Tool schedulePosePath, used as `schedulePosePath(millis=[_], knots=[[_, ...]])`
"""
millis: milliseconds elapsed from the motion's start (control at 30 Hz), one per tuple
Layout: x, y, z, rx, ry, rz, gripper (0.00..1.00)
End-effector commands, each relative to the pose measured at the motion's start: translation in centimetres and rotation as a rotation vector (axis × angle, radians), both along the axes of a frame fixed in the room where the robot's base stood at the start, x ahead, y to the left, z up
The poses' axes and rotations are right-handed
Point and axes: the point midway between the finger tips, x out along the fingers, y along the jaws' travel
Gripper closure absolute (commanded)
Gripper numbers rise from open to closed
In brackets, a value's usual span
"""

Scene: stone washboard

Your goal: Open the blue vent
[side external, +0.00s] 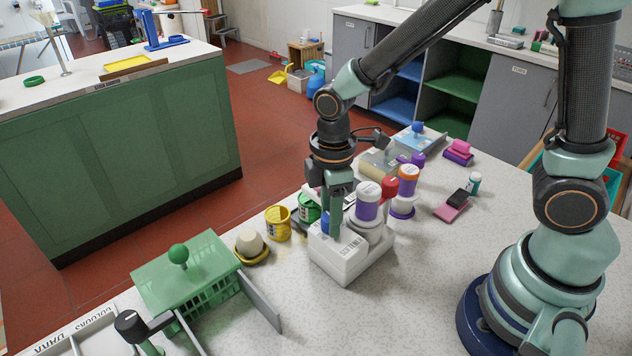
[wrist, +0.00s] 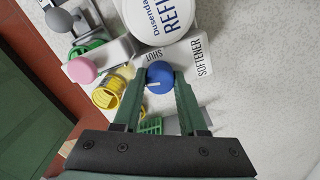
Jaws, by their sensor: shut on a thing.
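The blue vent (wrist: 159,74) is a round blue knob with a pale line across its top, on a white block. It also shows in the side external view (side external: 325,222), partly hidden by a finger. The white block (side external: 338,258) carries the word SOFTENER and, beside the knob, the word SHUT (wrist: 152,55). My gripper (side external: 335,215) points down from above. In the wrist view my gripper (wrist: 160,84) has one green finger on each side of the blue vent and is shut on it.
A white-and-purple refill bottle (side external: 368,203) stands on the block, close to my gripper. A yellow pot (side external: 278,223) and green pot (side external: 308,208) stand just left. A green rack (side external: 190,270) is at front left. Free counter (side external: 420,265) lies to the right.

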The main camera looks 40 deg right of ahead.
Motion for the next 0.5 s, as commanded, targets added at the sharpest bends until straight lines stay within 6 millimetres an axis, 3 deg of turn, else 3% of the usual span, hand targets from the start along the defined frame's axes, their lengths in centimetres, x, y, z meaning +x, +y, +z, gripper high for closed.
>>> schedulePosePath(millis=[500], knots=[[0.09, 0.09, 0.12, 0.002, -0.004, 0.234, 1.0]])
